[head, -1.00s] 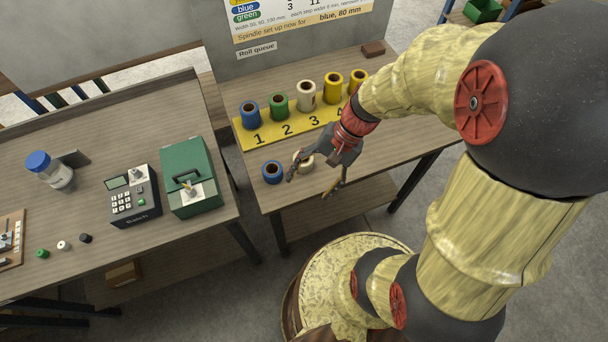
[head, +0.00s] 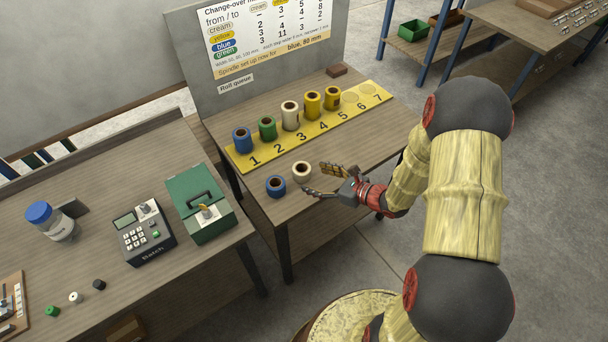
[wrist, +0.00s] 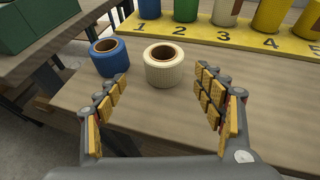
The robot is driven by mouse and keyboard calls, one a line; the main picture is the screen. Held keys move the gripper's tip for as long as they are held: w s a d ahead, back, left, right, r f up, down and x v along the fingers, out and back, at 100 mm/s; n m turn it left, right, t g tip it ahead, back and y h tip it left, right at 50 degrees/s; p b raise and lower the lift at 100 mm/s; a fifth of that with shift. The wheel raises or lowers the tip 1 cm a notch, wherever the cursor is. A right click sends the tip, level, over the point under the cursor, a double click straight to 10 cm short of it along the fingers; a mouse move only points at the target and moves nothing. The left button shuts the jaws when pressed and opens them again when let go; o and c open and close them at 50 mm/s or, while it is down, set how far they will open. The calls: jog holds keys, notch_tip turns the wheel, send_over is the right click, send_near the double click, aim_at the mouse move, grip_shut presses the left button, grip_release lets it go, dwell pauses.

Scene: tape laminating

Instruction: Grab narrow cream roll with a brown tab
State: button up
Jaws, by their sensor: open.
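A short cream roll (head: 301,171) with a dark hollow core stands on the front part of the roll table. It also shows in the wrist view (wrist: 164,68), ahead of and between my open fingers. A brown tab cannot be made out on it. A taller cream roll (head: 290,115) stands at place 3 of the yellow numbered strip. My gripper (head: 321,180) is open and empty, low over the table, just right of and in front of the short cream roll. In the wrist view my fingers (wrist: 164,88) do not touch it.
A short blue roll (head: 275,187) stands close left of the short cream roll. The yellow strip (head: 238,162) behind carries blue, green, cream and yellow rolls. A green box (head: 202,205) and a keypad device (head: 146,240) sit on the left table.

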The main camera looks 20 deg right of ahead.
aim_at(309, 173)
jog(key=shift+w+a+f, duration=0.3)
jog(key=shift+w+a, duration=0.1)
jog(key=x, duration=0.2)
jog(key=b+x, duration=0.2)
jog(key=x, duration=0.1)
jog(key=shift+w+d+r, duration=0.1)
jog(key=shift+w+r, duration=0.15)
jog(key=shift+w, duration=0.35)
jog(key=shift+c, duration=0.7)
jog(key=c, duration=1.1)
